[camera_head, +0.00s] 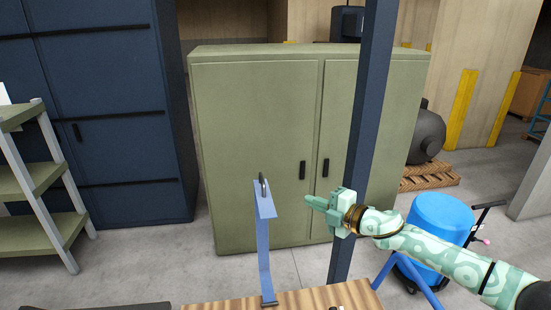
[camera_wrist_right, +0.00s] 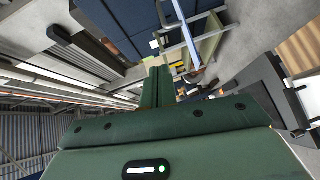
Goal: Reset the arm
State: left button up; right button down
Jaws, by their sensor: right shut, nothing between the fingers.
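My right arm comes in from the right in the head view, patterned in pale green. Its gripper (camera_head: 310,201) is shut and empty, pointing left in front of the green cabinet's doors. In the right wrist view the gripper's shut fingers (camera_wrist_right: 158,88) stretch away from the green gripper body. A blue bracket-like stand (camera_head: 264,240) rises from the wooden table, with a dark metal hook or ring (camera_head: 262,187) at its top. The gripper is to the right of this stand and apart from it. My left gripper is not in the frames.
A wooden tabletop (camera_head: 310,299) is at the bottom. A dark blue post (camera_head: 365,110) stands just behind the right gripper. The green cabinet (camera_head: 250,130) is behind. A blue barrel (camera_head: 440,225) stands at right, green shelves (camera_head: 45,180) at left. Space around the gripper's left looks free.

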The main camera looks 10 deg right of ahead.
jog(key=s+a+f+m+t+h, duration=0.2)
jog(key=s+a+f+m+h, duration=0.1)
jog(key=s+m, duration=0.25)
jog(key=s+a+f+m+t+h, duration=0.1)
jog(key=s+a+f+m+h, duration=0.1)
jog(key=s+a+m+h, duration=0.3)
jog(key=s+d+f+m+g+h, duration=0.2)
jog(key=s+d+g, duration=0.1)
jog(key=s+d, duration=0.4)
jog(key=s+d+f+m+g+h, duration=0.25)
jog(key=s+d, duration=0.25)
jog(key=s, duration=0.4)
jog(key=s+d+f+m+g+h, duration=0.25)
jog(key=s+d, duration=0.25)
jog(key=s, duration=0.4)
jog(key=s+a+f+g+y+b, duration=0.2)
jog(key=f+b, duration=0.4)
jog(key=f, duration=1.4)
jog(key=s+a+f+g+y+b, duration=0.1)
jog(key=s+a+f+g+b, duration=0.3)
jog(key=f, duration=1.5)
jog(key=s+d+f+m+g+y+b, duration=0.1)
jog(key=s+f+b, duration=0.8)
jog(key=s+f, duration=0.9)
notch_tip(320, 180, down, 5)
jog(key=shift+d+r+m+y+b, duration=0.1)
jog(key=shift+d+m+y+b, duration=0.3)
jog(key=shift+m, duration=0.75)
